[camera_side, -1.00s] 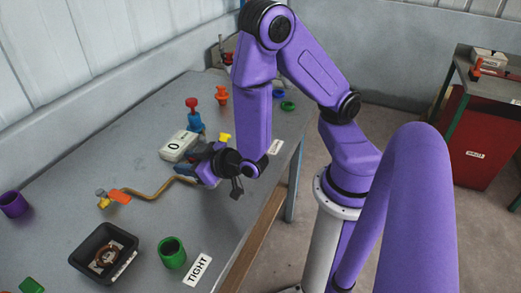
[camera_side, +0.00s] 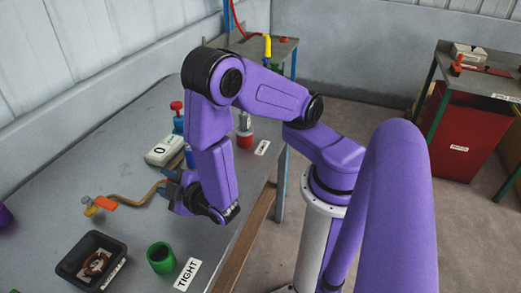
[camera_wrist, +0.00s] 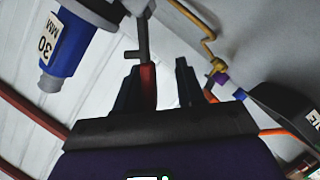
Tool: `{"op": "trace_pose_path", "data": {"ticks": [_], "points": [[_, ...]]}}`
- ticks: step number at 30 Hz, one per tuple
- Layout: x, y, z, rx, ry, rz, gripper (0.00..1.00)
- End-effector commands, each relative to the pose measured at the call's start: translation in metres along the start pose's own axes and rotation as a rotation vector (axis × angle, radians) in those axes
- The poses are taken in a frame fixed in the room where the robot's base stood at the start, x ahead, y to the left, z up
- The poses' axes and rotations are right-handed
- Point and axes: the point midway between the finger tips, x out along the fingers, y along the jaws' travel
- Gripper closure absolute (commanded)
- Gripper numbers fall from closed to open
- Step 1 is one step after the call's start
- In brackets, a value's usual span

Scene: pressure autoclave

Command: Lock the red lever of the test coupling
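In the wrist view a red lever (camera_wrist: 148,84) stands between my fingertips, close against the left finger, with a grey stem (camera_wrist: 142,42) above it. I cannot tell whether the finger touches it. My gripper (camera_wrist: 160,84) is open, with a wide gap to the right finger. In the side view my gripper (camera_side: 172,190) is low over the bench beside the end of a brass pipe (camera_side: 140,197). The coupling itself is largely hidden there by my arm, and the red lever cannot be made out.
A brass valve with an orange handle (camera_side: 105,202) sits at the pipe's left end. A black tray (camera_side: 68,270) and green cup (camera_side: 161,259) stand in front. A white gauge box (camera_side: 164,150) and blue valve with red top (camera_side: 177,114) stand behind. A blue 30 MM body (camera_wrist: 65,48) hangs upper left.

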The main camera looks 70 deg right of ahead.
Motion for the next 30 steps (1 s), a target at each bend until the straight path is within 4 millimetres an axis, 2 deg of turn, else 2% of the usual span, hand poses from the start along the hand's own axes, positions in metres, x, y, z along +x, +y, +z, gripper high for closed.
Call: {"op": "trace_pose_path", "data": {"ticks": [2, 18, 30], "points": [[-0.004, -0.006, -0.001, -0.059, 0.004, 0.021, 0.63], [-0.099, -0.006, -0.001, -0.048, 0.007, 0.014, 0.63], [-0.161, -0.007, -0.001, -0.047, 0.004, 0.015, 0.63]]}}
